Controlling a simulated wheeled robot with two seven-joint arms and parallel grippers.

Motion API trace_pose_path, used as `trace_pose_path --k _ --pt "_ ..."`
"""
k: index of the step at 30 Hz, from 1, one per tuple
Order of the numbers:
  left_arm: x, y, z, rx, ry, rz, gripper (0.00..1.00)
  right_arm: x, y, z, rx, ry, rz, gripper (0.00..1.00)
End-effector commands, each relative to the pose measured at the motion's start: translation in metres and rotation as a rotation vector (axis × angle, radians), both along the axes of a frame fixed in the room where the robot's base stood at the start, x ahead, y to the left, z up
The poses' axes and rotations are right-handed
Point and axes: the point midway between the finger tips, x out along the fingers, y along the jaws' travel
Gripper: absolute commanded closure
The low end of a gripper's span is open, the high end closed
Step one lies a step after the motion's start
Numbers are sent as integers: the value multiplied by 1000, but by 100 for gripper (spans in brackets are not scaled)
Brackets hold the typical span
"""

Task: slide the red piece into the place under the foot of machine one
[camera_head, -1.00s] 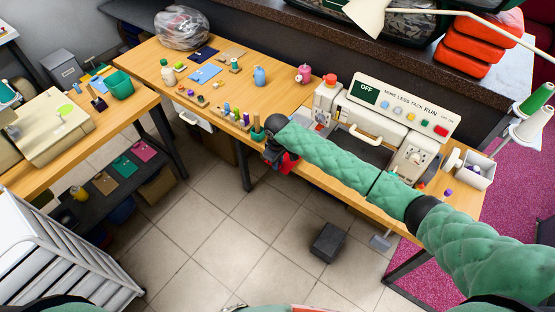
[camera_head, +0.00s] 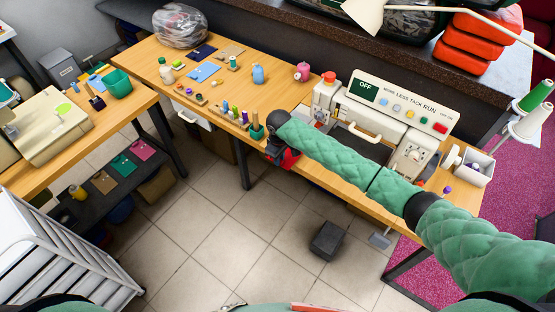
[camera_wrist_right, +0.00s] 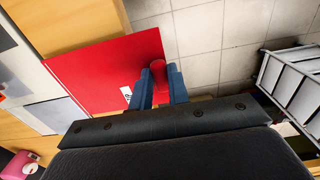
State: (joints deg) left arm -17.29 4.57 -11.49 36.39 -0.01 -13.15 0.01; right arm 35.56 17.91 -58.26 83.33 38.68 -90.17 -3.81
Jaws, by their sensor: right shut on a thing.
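Machine one, which I take to be the pale sewing machine (camera_head: 397,108) with the OFF screen, stands on the wooden table at the right. My right gripper (camera_head: 282,152) is at the table's front edge, left of and in front of the machine. It is shut on the red piece (camera_head: 291,160). In the right wrist view the red piece (camera_wrist_right: 100,72) is a flat red sheet with a small white label, its raised red grip between the blue fingers (camera_wrist_right: 160,85). The sheet reaches over the wood beside a pale surface (camera_wrist_right: 28,72). The place under the foot is hidden. My left gripper is out of view.
Thread spools (camera_head: 232,113) and a green holder (camera_head: 257,133) stand close left of my right gripper. A white bin (camera_head: 475,168) sits at the table's right end. A dark pedal box (camera_head: 327,240) lies on the tiles. The floor in front is mostly clear.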

Motion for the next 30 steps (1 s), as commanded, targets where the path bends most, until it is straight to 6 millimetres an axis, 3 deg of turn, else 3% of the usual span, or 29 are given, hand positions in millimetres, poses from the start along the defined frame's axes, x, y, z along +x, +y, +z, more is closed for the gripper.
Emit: trace_pose_path --k 30 --pt "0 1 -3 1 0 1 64 27 -19 -1 0 0 0 100"
